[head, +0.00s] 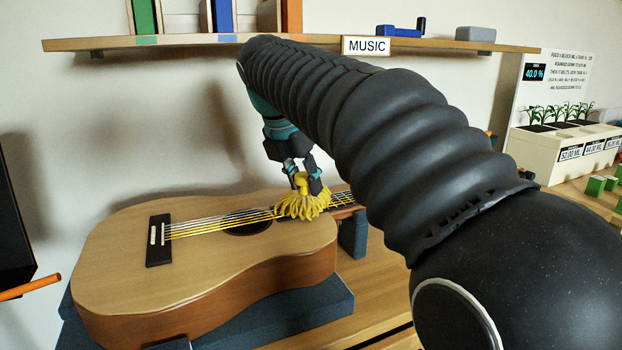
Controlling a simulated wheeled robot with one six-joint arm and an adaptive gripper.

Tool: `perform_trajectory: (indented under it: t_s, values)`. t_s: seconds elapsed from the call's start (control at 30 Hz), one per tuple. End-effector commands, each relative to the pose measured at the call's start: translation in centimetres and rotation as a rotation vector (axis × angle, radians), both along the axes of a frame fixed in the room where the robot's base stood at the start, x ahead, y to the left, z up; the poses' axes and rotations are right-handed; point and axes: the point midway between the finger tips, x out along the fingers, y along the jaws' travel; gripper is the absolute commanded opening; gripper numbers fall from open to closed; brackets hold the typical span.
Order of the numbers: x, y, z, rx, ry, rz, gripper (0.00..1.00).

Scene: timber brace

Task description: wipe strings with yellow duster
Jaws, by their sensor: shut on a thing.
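A guitar (210,270) with a tan top lies face up on a dark blue support. Its strings (215,225) run from the dark bridge at the left, over the sound hole, to the neck at the right. Part of them looks yellow, part pale. My gripper (303,184) is shut on the yellow duster (303,204), holding it by its top. The duster's shaggy strands rest on or just above the strings, right of the sound hole where the neck meets the body; contact is hard to tell. My arm hides the far end of the neck.
A blue support block (353,235) stands under the neck. A wall shelf (200,41) labelled MUSIC holds books and small items above. Planters (568,142) and green blocks (600,185) are at the right. An orange rod (30,287) sticks out at the left. Bare wooden tabletop (385,285) shows in front.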

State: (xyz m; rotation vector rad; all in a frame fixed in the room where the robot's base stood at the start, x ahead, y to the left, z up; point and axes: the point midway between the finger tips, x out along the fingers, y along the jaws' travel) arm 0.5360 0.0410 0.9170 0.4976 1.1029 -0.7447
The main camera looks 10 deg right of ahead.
Motion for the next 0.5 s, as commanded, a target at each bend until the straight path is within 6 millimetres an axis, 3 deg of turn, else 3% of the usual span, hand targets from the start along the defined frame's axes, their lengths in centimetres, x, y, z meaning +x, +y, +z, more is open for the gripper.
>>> perform_trajectory:
  t_s: [0.5]
  values:
    - [-0.7,3.3,0.0,0.000,0.001,0.002,0.06]
